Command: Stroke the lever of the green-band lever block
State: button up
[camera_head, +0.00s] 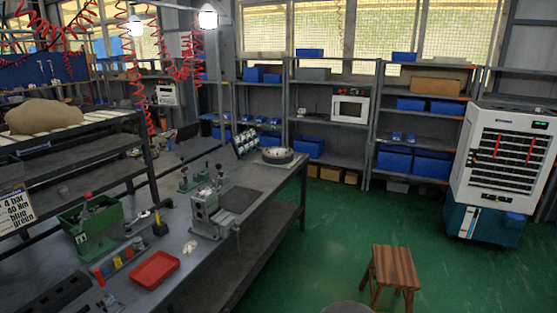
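Several lever devices stand on the grey workbench (262,182) at the left. A grey metal block (207,212) stands near the bench's right edge, with a small lever at its top. A green device (92,222) with a red-topped upright lever stands at the left of the bench. A smaller green device (193,181) with dark upright levers stands behind the grey block. No green band can be made out clearly at this size, so I cannot tell which is the green-band lever block. My gripper is not in view.
A red tray (155,270) and a black-headed hammer (159,223) lie on the bench. A round part (277,155) sits at its far end. A wooden stool (393,272) stands on the green floor right of the bench. A white cooler (503,160) stands far right. Floor between is clear.

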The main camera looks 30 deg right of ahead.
aim_at(218, 166)
jog(key=z, duration=0.25)
jog(key=i+z, duration=0.25)
jog(key=i, duration=1.6)
